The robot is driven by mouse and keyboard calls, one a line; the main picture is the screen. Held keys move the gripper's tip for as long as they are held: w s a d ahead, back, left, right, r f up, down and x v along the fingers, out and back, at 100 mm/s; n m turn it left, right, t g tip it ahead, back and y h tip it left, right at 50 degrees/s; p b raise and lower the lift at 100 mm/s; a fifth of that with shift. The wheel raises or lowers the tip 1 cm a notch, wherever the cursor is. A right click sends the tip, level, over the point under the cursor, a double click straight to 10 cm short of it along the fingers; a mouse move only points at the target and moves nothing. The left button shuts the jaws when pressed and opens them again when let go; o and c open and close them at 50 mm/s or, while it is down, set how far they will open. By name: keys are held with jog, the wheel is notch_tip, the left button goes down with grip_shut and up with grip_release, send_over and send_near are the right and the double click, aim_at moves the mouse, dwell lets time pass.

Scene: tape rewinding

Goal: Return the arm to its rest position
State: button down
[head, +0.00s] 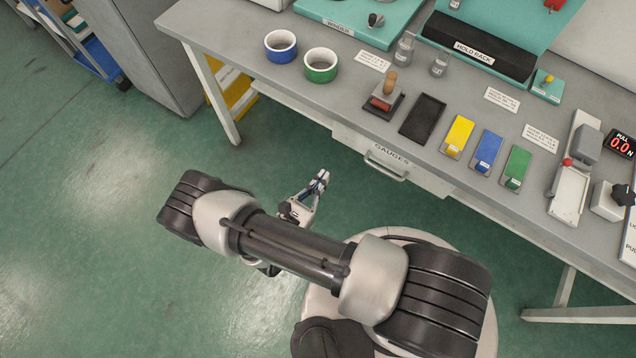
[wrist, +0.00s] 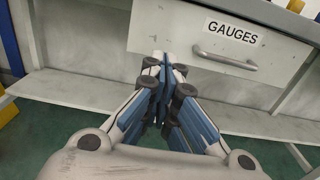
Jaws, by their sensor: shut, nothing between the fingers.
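My gripper (head: 321,178) is shut and empty. It hangs over the green floor in front of the workbench, below the tabletop edge and apart from it. My arm reaches across the lower middle of the head view, bent, with its wrist end near the bench. In the wrist view my gripper (wrist: 164,62) shows its blue-padded fingers closed together, pointing toward the drawer (wrist: 180,35) labelled GAUGES. The drawer is shut, and its handle (wrist: 225,60) is right of the fingers.
A grey cabinet (head: 150,40) stands at upper left. Open green floor (head: 90,190) lies left of my arm.

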jog(key=d+r+m+g, duration=0.4)
jog(key=r+m+g, duration=0.35)
jog(key=r, duration=0.45)
jog(key=d+r+m+g, duration=0.3)
jog(key=r+m+g, duration=0.5)
jog(key=r, duration=0.4)
jog(key=s+d+r+m+t+y, duration=0.2)
jog(key=s+r+m+y, duration=0.3)
jog(key=r, duration=0.3)
jog(key=s+d+r+m+t+y, duration=0.1)
jog(key=s+r+m+t+y, duration=0.3)
jog(key=s+r+m, duration=0.3)
jog(key=shift+d+r+m+y, duration=0.4)
jog(key=shift+r+m+y, duration=0.25)
jog(key=shift+r+y, duration=0.3)
jog(key=c, duration=2.4)
grip_release()
